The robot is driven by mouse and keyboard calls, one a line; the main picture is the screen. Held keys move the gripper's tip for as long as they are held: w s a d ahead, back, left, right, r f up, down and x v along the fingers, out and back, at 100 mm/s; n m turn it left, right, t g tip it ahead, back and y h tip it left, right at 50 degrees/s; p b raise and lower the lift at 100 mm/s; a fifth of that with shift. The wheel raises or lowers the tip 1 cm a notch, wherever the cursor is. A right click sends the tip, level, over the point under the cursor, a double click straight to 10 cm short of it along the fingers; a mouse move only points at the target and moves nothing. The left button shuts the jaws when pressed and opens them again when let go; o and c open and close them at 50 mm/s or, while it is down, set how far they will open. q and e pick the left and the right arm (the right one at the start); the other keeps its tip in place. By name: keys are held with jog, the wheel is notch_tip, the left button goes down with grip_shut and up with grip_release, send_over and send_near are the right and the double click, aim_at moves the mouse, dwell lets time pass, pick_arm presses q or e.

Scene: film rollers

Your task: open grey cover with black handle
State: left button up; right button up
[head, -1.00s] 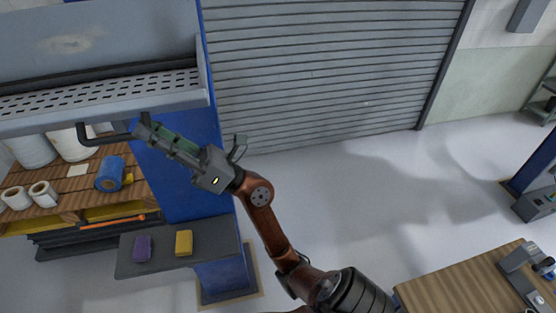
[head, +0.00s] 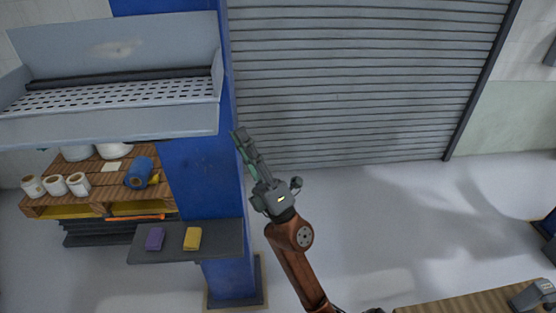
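A grey cover (head: 112,48) forms the raised, tilted back panel of the grey unit at the upper left of the head view. Below it are a dark roller (head: 120,80) and a perforated tray (head: 110,96). I cannot make out a black handle now. My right gripper (head: 267,157) is in front of the shutter, just right of the blue column, apart from the grey unit. Its fingers are spread, with nothing between them. My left gripper is not in view.
A blue column (head: 205,180) stands between my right gripper and the pallet (head: 85,203) with white rolls and a blue roll (head: 139,172). A dark shelf (head: 215,242) bears a purple block (head: 155,238) and a yellow block (head: 192,238).

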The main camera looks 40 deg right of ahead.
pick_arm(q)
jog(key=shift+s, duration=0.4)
pick_arm(e)
jog(key=w+d+f+m+g+h, duration=0.1)
jog(key=d+f+m+g+h, duration=0.3)
jog(key=d+f+m+h, duration=0.5)
jog(key=shift+d+f+m+h, duration=0.3)
jog(key=shift+f+m+h, duration=0.25)
jog(key=shift+m+h, duration=1.2)
jog(key=shift+w+m+y, duration=0.1)
jog(key=shift+m+y, duration=0.25)
